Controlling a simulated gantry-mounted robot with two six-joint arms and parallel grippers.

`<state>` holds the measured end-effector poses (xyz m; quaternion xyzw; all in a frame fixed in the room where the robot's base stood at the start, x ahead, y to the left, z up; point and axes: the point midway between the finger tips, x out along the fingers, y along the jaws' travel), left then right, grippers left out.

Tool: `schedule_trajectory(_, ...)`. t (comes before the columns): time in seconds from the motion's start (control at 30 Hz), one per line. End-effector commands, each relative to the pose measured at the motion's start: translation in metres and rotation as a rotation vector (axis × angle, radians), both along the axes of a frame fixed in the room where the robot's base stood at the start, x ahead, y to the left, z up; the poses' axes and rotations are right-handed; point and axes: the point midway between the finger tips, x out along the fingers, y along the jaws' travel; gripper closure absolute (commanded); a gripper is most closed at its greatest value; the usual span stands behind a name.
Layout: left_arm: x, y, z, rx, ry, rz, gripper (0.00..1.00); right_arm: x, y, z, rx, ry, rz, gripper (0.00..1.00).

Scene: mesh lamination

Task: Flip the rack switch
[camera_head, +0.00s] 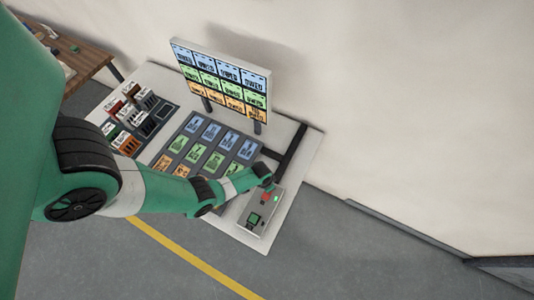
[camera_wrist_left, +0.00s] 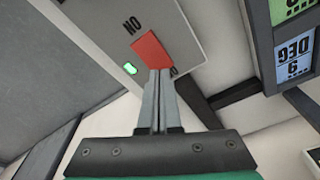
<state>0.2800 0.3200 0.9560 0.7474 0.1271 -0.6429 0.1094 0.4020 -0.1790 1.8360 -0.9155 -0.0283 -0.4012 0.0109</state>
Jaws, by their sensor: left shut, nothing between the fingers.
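The rack switch is a red rocker (camera_wrist_left: 153,50) on a light grey panel (camera_wrist_left: 105,22) in the left wrist view. Lettering reading NO or ON stands beside it, and a green light (camera_wrist_left: 130,69) glows next to it. My left gripper (camera_wrist_left: 158,72) is shut and empty, its fingertips at the near edge of the red rocker. I cannot tell whether they touch. In the head view the switch box (camera_head: 259,212) lies at the table's right end, with my left gripper (camera_head: 268,186) over its far end. My right gripper is not in view.
A grey mat with coloured cards (camera_head: 212,143) lies left of the box. A sign board (camera_head: 222,82) stands behind it. Card holders (camera_head: 134,115) are at the table's left. A dark bar (camera_head: 291,151) lies behind the box. The floor at right is clear.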

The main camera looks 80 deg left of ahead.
Motion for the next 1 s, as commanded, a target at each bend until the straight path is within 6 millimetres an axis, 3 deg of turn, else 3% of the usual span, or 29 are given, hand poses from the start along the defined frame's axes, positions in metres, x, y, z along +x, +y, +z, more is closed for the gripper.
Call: schedule_trajectory(1.0,0.0,0.0,-0.016,0.0,0.0,0.0,1.0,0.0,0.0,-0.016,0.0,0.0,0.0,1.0)
